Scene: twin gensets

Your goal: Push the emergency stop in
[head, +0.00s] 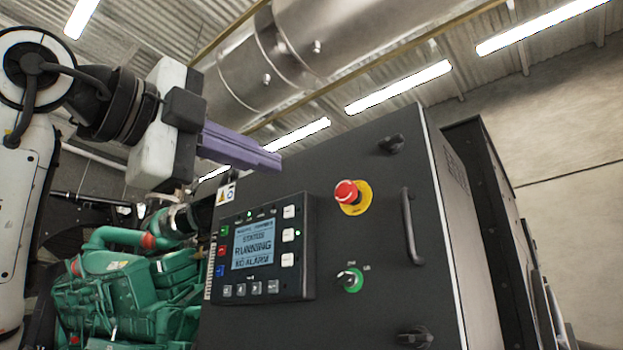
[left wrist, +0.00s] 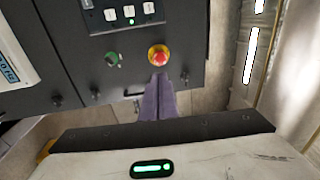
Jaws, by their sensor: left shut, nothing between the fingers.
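The emergency stop is a red mushroom button (head: 346,192) on a yellow round plate, on the front of a dark control cabinet (head: 340,135). My left gripper (head: 272,162) has purple fingers, is shut and empty, and is up and left of the button in the head view, apart from it. In the left wrist view the shut fingertips (left wrist: 160,77) appear just below the red button (left wrist: 159,55) in the picture. The gap between them is hard to judge there. My right gripper is not in view.
A display panel (head: 254,250) reading RUNNING and NO ALARM sits left of the button. A green-ringed switch (head: 350,280) is below it, and a door handle (head: 411,226) is to its right. A green engine (head: 125,285) stands at left, and a large metal duct (head: 300,55) runs overhead.

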